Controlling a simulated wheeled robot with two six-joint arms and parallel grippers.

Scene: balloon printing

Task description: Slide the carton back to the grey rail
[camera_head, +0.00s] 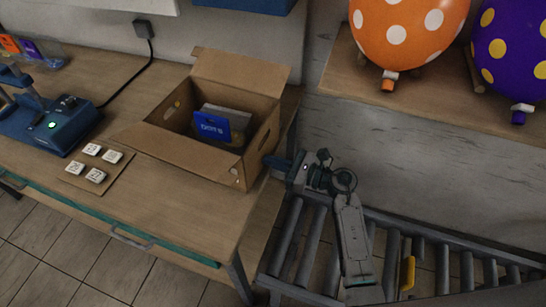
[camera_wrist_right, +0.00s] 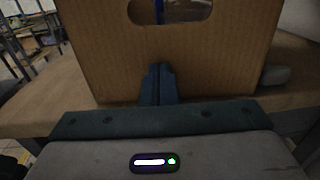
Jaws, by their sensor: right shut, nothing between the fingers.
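The open brown carton (camera_head: 195,158) stands on the wooden table near its right end, with flaps spread and a blue-labelled item (camera_head: 212,126) inside. My right gripper (camera_head: 268,161) is shut and empty at the carton's right side. In the right wrist view its fingertips (camera_wrist_right: 158,70) point at the carton wall (camera_wrist_right: 105,60), below the hand hole; they look against it or very close. A rounded grey piece (camera_wrist_right: 275,76) shows beside the carton there; I cannot tell if it is the grey rail. My left gripper is not in view.
Small white tiles (camera_head: 92,149) lie on a brown board left of the carton. A blue device (camera_head: 68,122) with a green light stands farther left. A roller conveyor (camera_head: 315,240) runs below the table's right end. Balloons (camera_head: 408,30) sit on a shelf at right.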

